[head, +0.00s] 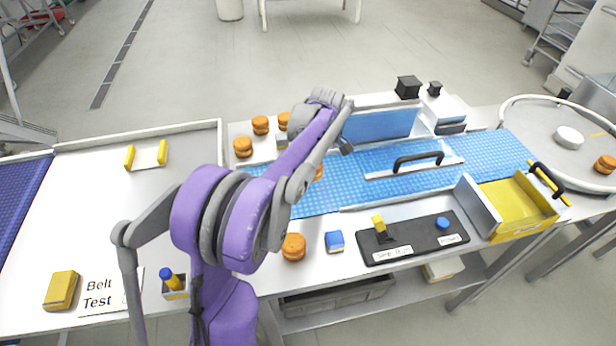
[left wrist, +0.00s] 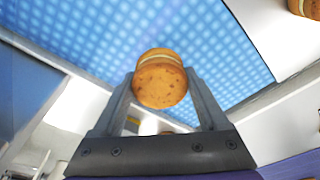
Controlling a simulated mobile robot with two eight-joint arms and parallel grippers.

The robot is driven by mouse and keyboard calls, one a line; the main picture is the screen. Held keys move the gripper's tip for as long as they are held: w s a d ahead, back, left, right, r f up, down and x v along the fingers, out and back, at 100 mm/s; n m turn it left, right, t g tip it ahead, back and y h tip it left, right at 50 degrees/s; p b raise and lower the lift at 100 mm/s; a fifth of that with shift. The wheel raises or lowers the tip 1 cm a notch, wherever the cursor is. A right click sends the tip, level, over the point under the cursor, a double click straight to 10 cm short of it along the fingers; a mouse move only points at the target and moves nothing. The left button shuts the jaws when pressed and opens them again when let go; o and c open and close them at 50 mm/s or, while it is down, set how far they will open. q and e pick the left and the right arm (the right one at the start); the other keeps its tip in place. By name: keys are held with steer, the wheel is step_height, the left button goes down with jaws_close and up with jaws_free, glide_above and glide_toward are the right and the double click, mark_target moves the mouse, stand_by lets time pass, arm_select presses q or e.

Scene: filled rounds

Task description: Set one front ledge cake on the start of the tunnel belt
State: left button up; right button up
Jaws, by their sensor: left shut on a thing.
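In the left wrist view my left gripper (left wrist: 160,85) is shut on an orange-brown filled cake (left wrist: 160,80), with a finger on each side of it. The blue belt (left wrist: 120,30) fills much of the background behind the cake. In the head view my purple arm covers the gripper, and a sliver of orange cake (head: 319,172) shows beside the arm over the tunnel belt (head: 310,200). I cannot tell if the held cake touches the belt. Another cake (head: 293,247) stands on the front ledge, left of a blue block (head: 334,242). My right gripper is not in view.
Several cakes (head: 242,146) stand on the back ledge. The blue tunnel (head: 380,125) and a black handle (head: 418,160) are farther right. A black control panel (head: 412,239) and yellow tray (head: 515,205) line the front. A round table (head: 540,120) stands at the right.

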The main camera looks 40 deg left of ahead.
mark_target(312, 176)
arm_select(q)
steer(key=shift+f, duration=2.2)
steer(key=shift+f, duration=0.2)
steer(key=o, duration=0.8)
steer(key=shift+c, duration=0.2)
steer(key=shift+r, duration=0.15)
